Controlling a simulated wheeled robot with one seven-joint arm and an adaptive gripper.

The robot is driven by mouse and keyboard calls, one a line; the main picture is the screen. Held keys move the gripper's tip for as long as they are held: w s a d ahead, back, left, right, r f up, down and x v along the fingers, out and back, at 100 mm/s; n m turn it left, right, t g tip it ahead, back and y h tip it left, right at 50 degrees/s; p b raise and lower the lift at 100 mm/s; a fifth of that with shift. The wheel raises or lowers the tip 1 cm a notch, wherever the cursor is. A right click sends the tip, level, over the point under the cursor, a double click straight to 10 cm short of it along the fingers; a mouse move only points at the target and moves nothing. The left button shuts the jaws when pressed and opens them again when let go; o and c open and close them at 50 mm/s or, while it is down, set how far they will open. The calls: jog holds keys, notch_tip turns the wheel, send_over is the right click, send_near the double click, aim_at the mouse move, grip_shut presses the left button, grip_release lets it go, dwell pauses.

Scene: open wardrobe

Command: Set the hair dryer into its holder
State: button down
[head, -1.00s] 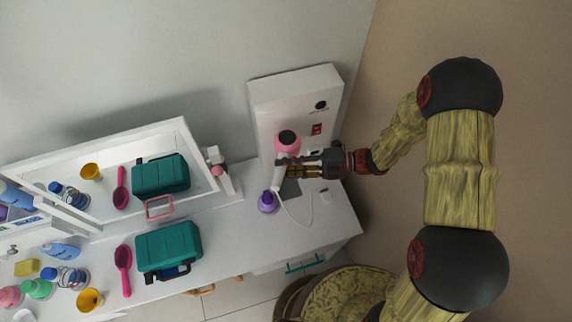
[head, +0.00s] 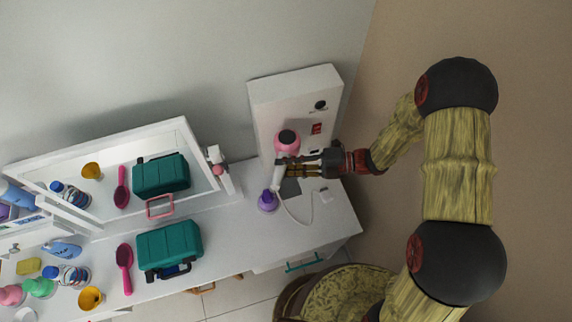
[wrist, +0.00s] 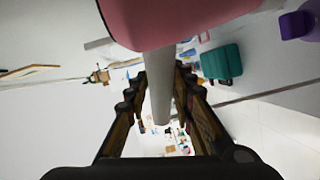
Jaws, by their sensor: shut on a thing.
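The hair dryer has a pink head (head: 287,145) with a dark round end and a pale handle (wrist: 159,95). It stands in front of the white upright panel (head: 277,100) at the back right. My gripper (head: 289,170) reaches in from the right and is shut on the handle. In the wrist view the handle runs between the two fingers of my gripper (wrist: 160,80), with the pink body (wrist: 175,18) close above. I cannot make out a separate holder; the panel bears a black round spot and a red patch. Whether the dryer touches the panel is unclear.
A purple bottle (head: 267,201) stands left of the dryer, near a white cord (head: 291,216). A teal case (head: 168,248), a pink brush (head: 124,268) and a mirror (head: 98,207) are further left. The counter's right front corner (head: 338,225) is mostly clear.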

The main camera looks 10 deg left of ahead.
jog(key=shift+s+d+f, duration=0.1)
jog(key=shift+s+f, duration=0.25)
jog(key=shift+f, duration=0.2)
jog(key=c, duration=2)
grip_release()
jog(key=shift+o, duration=1.4)
jog(key=shift+w, duration=0.15)
jog(key=shift+o, duration=1.3)
jog(key=shift+w+r, duration=0.1)
jog(key=shift+r, duration=0.05)
jog(key=shift+o, duration=0.2)
jog(key=shift+o, duration=1)
jog(key=shift+r, duration=0.1)
